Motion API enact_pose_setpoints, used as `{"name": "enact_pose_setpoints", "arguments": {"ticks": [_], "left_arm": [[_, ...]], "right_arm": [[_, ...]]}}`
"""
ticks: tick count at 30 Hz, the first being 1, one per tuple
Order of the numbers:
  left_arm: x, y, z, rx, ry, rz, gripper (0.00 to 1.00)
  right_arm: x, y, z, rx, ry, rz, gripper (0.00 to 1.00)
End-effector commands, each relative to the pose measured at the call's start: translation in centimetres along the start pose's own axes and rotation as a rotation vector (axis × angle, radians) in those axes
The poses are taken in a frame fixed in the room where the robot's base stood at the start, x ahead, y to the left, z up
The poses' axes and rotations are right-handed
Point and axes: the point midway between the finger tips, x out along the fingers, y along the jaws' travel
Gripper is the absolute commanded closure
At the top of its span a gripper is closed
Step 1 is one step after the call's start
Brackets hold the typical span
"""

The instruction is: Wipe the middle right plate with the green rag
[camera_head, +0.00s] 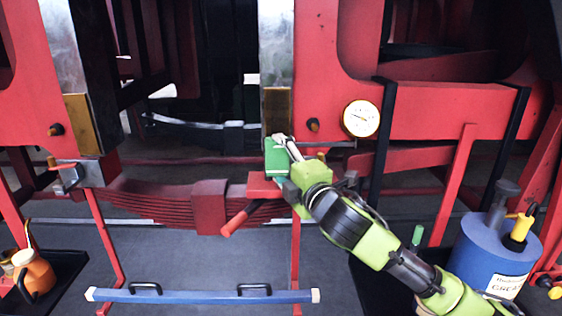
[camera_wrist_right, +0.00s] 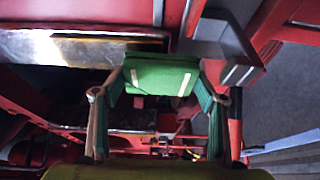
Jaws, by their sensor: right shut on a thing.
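The green rag (camera_head: 276,160) is in my right gripper (camera_head: 285,145), just below the brownish plate on the right (camera_head: 277,105). That plate is at the lower end of a bright metal post, and dark smears seem to show on it. In the right wrist view the green rag (camera_wrist_right: 160,75) is a flat pad between the two fingers of my right gripper (camera_wrist_right: 160,97), beside the metal face (camera_wrist_right: 70,48). I cannot tell whether the rag touches the plate. My left gripper is out of view.
A similar plate (camera_head: 84,124) is on the left post. A red lever (camera_head: 238,221) and a leaf spring (camera_head: 160,203) are below. A blue grease drum (camera_head: 487,255) stands at right.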

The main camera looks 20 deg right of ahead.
Motion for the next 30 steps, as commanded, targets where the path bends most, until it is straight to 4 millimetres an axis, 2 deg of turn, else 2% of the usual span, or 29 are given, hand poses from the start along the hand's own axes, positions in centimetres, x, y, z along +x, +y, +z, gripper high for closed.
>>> {"name": "enact_pose_setpoints", "arguments": {"ticks": [24,30], "left_arm": [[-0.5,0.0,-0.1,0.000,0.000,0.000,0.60],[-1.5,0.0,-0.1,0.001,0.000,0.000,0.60]], "right_arm": [[1.4,0.1,0.5,0.000,0.001,0.001,0.52],[1.4,1.1,0.5,0.000,0.001,0.001,0.52]]}}
